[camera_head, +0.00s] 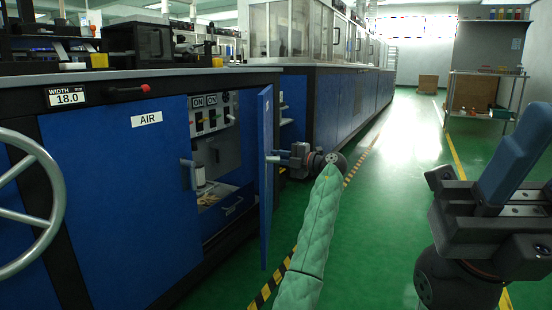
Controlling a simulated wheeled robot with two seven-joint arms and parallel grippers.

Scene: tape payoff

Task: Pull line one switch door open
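The blue switch door (265,180) stands swung out from the blue machine cabinet, seen nearly edge-on. Behind it the switch compartment is exposed, with a panel (211,112) marked ON twice. A small grey handle (272,158) sticks out from the door's right side. My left gripper (284,158), at the end of the green-sleeved arm, is at this handle from the right. Its fingers are too small to tell whether they grip it. My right gripper (490,190) is large and dark at the right edge, away from the door; its finger opening is unclear.
The cabinet's AIR panel (110,190) and a grey handwheel (40,190) are at left. A blue machine row (345,105) runs behind the door. Green floor (385,220) with striped tape is clear between the machines and a shelf (485,95).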

